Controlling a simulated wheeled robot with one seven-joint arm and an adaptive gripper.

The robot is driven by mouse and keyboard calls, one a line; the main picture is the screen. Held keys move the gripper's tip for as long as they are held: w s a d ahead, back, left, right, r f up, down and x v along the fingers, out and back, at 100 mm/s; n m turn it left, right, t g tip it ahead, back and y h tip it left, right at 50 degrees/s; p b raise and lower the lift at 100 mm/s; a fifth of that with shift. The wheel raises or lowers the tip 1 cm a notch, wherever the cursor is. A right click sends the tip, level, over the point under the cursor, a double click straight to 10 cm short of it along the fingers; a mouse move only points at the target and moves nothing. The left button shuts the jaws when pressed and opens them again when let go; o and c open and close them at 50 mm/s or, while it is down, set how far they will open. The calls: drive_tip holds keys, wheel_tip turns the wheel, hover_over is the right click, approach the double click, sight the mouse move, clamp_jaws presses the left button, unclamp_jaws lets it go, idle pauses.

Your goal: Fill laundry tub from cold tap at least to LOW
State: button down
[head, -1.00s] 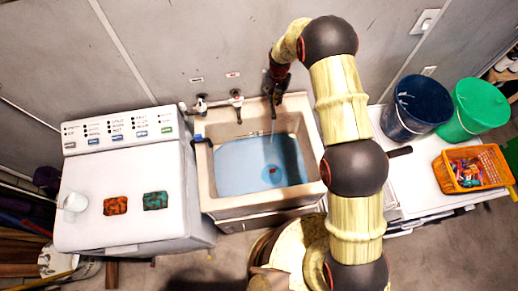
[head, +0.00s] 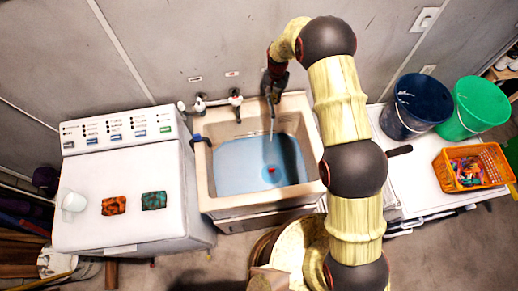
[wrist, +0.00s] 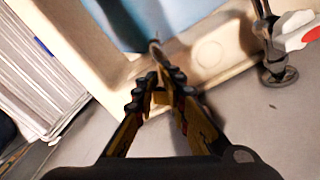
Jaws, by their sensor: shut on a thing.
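The laundry tub (head: 210,180) is a beige basin holding blue water (head: 238,165), with a small red spot in it. A thin stream (head: 271,127) falls into the water below my gripper (head: 273,90). My gripper is at the tub's back edge, right of a white-handled tap (head: 235,98). In the wrist view my gripper (wrist: 160,78) is shut, its fingers together around a small tap part that they mostly hide. A tap with a white and red handle (wrist: 295,32) stands to the right there. I cannot read a LOW mark.
A white washer (head: 130,185) stands left, with a white cup (head: 73,203), an orange packet (head: 114,206) and a teal packet (head: 154,201) on top. Right are a dark blue bucket (head: 420,105), a green bucket (head: 480,105) and an orange basket (head: 450,178). My arm hides part of the counter.

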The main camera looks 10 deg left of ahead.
drive_tip(key=shift+s+a+f, duration=0.25)
drive_tip(key=shift+a+f, duration=0.2)
drive_tip(key=shift+f, duration=0.15)
drive_tip(key=shift+w+a+b, duration=0.2)
drive_tip(key=shift+a+b, duration=0.2)
drive_tip(key=shift+a, duration=0.05)
drive_tip(key=shift+w+a+r, duration=0.1)
drive_tip(key=shift+r, duration=0.05)
drive_tip(key=shift+w+r, duration=0.1)
